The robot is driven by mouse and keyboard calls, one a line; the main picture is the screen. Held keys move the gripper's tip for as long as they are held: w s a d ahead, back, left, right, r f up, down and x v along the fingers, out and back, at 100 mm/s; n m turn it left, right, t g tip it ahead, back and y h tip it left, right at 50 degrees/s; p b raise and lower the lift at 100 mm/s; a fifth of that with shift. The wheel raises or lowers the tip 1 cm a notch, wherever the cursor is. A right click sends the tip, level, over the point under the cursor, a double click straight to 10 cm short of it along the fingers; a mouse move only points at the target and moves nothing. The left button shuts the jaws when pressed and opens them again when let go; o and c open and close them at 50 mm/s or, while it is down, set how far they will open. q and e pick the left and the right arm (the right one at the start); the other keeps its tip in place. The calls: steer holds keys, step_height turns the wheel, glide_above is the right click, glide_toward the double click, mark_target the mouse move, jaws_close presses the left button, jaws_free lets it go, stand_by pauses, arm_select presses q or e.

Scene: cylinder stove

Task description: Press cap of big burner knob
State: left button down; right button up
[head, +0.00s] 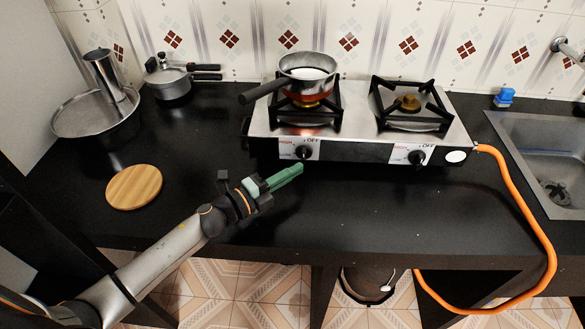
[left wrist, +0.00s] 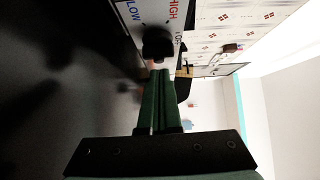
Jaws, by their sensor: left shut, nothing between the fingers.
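The two-burner stove (head: 352,128) stands on the black counter, with two black knobs on its front panel. The left knob (head: 304,151) is below the burner that holds a saucepan; the right knob (head: 417,157) is below the bare burner. My left gripper (head: 299,168) is shut and empty, its green fingers just below and in front of the left knob. In the left wrist view the shut fingertips (left wrist: 160,72) are close to a black knob (left wrist: 157,45) on a white HIGH/LOW label. I cannot tell whether they touch it. My right gripper is not in view.
A saucepan (head: 307,70) sits on the left burner with its handle pointing left. An orange hose (head: 520,205) runs from the stove's right end. A round wooden board (head: 134,187), a large pan (head: 88,117) and a pressure cooker (head: 168,83) are at left. A sink (head: 535,150) is at right.

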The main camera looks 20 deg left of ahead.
arm_select(q)
steer(key=shift+w, duration=0.4)
